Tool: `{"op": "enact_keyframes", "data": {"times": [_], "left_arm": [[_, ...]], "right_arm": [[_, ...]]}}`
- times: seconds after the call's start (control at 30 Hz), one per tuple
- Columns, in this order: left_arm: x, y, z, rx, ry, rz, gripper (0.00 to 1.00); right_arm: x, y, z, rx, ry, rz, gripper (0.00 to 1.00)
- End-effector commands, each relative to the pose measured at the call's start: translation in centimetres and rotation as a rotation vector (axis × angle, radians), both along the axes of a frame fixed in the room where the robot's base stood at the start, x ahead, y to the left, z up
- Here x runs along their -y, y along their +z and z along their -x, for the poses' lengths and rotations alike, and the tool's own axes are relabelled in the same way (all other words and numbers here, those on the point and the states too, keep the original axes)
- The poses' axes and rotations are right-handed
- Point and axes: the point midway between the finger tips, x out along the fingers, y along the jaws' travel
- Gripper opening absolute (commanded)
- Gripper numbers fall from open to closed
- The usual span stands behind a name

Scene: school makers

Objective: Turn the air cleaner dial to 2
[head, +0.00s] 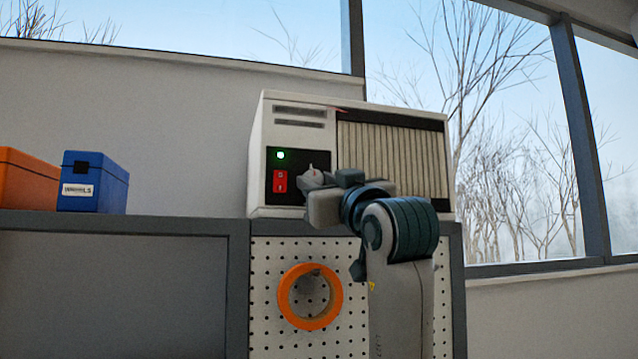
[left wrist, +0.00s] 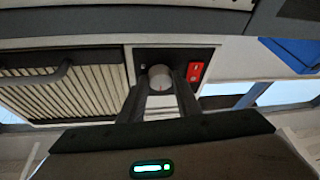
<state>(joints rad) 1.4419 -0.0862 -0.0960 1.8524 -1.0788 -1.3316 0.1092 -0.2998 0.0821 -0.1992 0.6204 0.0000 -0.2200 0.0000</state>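The air cleaner (head: 277,186) is a pale box with a slatted grille on its right and a black control panel on its left, with a lit green lamp (head: 281,155) and a red switch (head: 280,181). My left gripper (head: 318,180) is at the panel, right of the switch, and mostly covers the dial in the head view. The left wrist view shows the round pale dial (left wrist: 160,78) between the two dark fingertips of my left gripper (left wrist: 161,82), one on each side. I cannot tell whether they touch it. The dial's numbers are unreadable. My right gripper is not in view.
The air cleaner stands on a grey cabinet top (head: 180,224) above a white pegboard (head: 265,335) with an orange ring (head: 290,312). A blue box (head: 92,183) and an orange box (head: 28,180) are at the left. Windows are behind.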

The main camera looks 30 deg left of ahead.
Motion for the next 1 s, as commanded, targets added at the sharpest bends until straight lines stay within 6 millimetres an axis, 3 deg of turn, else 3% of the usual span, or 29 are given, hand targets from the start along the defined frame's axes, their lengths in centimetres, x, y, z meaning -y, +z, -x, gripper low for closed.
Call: {"op": "enact_keyframes", "data": {"times": [0.47, 1.0], "left_arm": [[0.0, -0.3, 0.2, -0.059, 0.0, -0.054, 0.08], [-0.3, -0.5, 0.6, -0.379, 0.0, -0.331, 0.08]], "right_arm": [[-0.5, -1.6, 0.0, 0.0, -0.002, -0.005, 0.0], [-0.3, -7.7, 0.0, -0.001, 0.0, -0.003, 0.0]]}}
